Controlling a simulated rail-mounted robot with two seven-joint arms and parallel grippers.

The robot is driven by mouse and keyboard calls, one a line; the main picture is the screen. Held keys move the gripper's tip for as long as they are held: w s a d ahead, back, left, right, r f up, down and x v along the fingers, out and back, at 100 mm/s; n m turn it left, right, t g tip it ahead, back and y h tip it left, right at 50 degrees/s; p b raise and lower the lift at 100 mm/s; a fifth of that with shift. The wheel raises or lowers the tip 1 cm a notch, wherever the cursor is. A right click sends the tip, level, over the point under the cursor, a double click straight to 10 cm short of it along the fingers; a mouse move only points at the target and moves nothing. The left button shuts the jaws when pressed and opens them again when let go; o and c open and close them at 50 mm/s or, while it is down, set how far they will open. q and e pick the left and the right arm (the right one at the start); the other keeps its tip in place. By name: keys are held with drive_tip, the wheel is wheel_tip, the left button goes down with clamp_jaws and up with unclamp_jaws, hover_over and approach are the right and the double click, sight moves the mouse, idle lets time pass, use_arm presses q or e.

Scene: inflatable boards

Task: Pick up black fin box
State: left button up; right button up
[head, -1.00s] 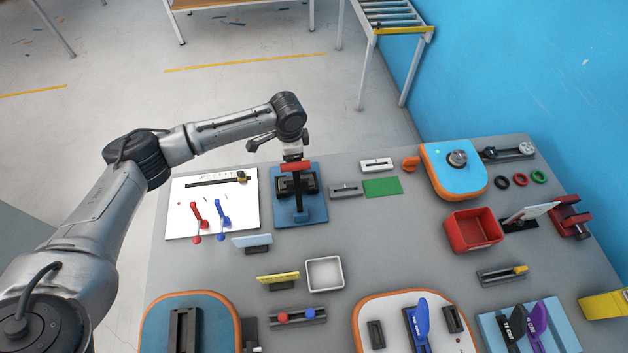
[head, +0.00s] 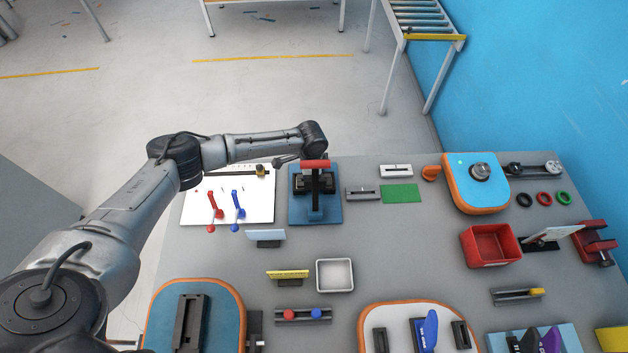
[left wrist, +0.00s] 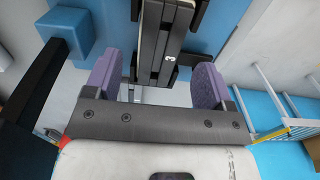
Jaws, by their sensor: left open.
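The black fin box (left wrist: 163,45), marked with a 3, shows at the top middle of the left wrist view. My left gripper (left wrist: 157,80) is open, with one purple finger on each side of the box's near end. Whether the fingers touch it I cannot tell. In the head view my left wrist is behind the fixture, and its fingers are hidden. My right gripper is not in view.
A white board (head: 225,205) with red and blue levers lies left of the fixture. A grey rail block (head: 362,194) and a green plate (head: 400,194) are at its right.

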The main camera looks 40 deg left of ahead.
use_arm(q)
drive_tip(key=shift+f, duration=1.75)
drive_tip(key=c, duration=1)
drive_tip(key=shift+c, duration=0.6)
drive_tip(key=shift+r, duration=0.15)
